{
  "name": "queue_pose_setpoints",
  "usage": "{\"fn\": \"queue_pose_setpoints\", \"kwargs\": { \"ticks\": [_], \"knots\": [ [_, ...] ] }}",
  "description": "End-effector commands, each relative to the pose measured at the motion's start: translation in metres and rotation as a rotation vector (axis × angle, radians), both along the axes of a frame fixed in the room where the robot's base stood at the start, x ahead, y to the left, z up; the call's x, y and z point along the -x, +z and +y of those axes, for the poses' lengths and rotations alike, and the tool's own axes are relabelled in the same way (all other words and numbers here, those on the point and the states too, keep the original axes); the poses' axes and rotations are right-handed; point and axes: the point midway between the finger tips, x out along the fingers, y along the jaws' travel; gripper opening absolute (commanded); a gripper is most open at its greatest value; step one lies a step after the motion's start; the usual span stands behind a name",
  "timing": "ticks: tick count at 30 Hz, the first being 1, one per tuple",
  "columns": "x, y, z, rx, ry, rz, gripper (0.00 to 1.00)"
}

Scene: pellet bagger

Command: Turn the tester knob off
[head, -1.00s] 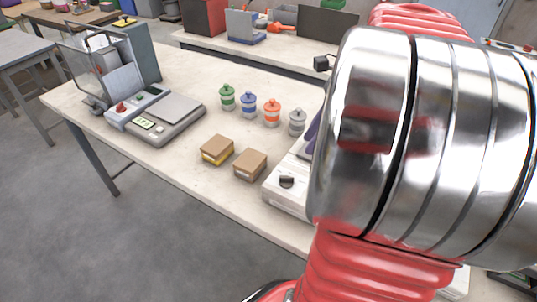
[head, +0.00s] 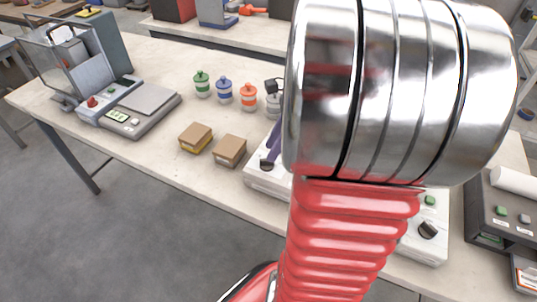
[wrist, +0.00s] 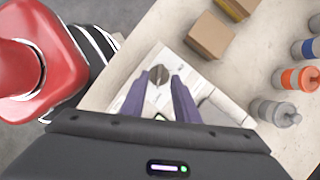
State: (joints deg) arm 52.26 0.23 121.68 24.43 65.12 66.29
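A white boxy device (head: 262,184) stands on the table, largely hidden behind my arm in the head view. A dark knob (head: 267,164) is on its left part. In the wrist view the knob (wrist: 158,74) shows between and just beyond the tips of my gripper (wrist: 160,82), on a white panel (wrist: 140,92). My gripper's two purple fingers are apart with nothing between them. I cannot tell whether they touch the knob, or its setting. One purple finger shows beside the knob in the head view. Another black knob (head: 428,230) is on a white panel right of my arm.
Two small cardboard boxes (head: 196,137) (head: 229,151) lie left of the device. Green, blue, orange and grey lidded jars (head: 248,97) stand behind them. A scale (head: 140,108) is farther left. A dark unit with buttons (head: 505,212) is at right.

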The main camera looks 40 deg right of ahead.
Motion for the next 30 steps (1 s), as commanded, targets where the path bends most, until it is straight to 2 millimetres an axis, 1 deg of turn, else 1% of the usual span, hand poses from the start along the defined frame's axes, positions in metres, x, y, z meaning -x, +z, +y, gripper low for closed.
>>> {"fn": "queue_pose_setpoints", "kwargs": {
  "ticks": [1,3,7,12,19,30],
  "knots": [
    [-0.002,-0.008,0.003,-0.002,0.002,0.002,0.28],
    [-0.004,-0.017,0.006,-0.001,0.002,0.002,0.28],
    [-0.008,-0.029,0.009,-0.001,0.000,0.001,0.28],
    [-0.009,-0.036,0.011,0.001,0.000,0.001,0.28],
    [-0.009,-0.036,0.011,0.001,0.000,0.000,0.28],
    [-0.009,-0.036,0.011,0.001,-0.001,0.000,0.03]
  ]
}}
